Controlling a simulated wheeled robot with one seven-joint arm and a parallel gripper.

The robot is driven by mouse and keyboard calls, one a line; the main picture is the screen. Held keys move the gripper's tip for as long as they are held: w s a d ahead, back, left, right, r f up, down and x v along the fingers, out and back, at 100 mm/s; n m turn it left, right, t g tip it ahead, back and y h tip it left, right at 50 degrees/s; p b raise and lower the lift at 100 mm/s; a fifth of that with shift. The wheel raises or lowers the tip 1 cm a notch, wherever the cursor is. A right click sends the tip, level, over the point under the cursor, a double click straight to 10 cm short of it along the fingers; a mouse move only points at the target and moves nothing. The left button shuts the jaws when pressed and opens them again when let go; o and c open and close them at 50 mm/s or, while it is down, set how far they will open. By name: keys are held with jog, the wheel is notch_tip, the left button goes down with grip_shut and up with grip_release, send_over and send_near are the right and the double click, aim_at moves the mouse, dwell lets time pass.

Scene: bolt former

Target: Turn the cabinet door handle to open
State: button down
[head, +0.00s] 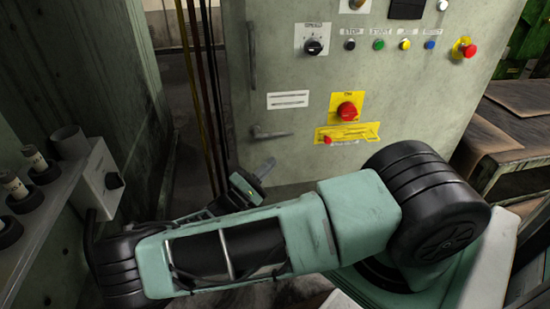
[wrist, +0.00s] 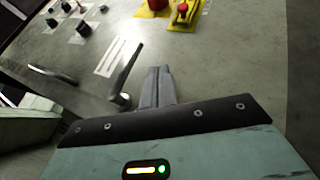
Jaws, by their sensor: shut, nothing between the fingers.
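The cabinet door (head: 300,80) is a pale grey-green panel standing in front of me and looks shut. Its small lever handle (head: 270,132) sits low on the door's left side and lies about level in the head view. In the wrist view the lever handle (wrist: 124,80) is just left of my fingers. My gripper (head: 266,167) is below the handle in the head view. Its fingers (wrist: 157,85) are together, with nothing between them. They look close beside the handle's pivot end; I cannot tell whether they touch it.
A long vertical bar (head: 252,55) is on the door's left edge. A red knob on a yellow plate (head: 347,110) and a row of push buttons (head: 378,45) are to the right. Cables (head: 205,90) hang left of the cabinet. A grey switch box (head: 103,180) is at left.

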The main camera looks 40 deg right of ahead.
jog(key=v, duration=0.7)
jog(key=shift+r, duration=0.15)
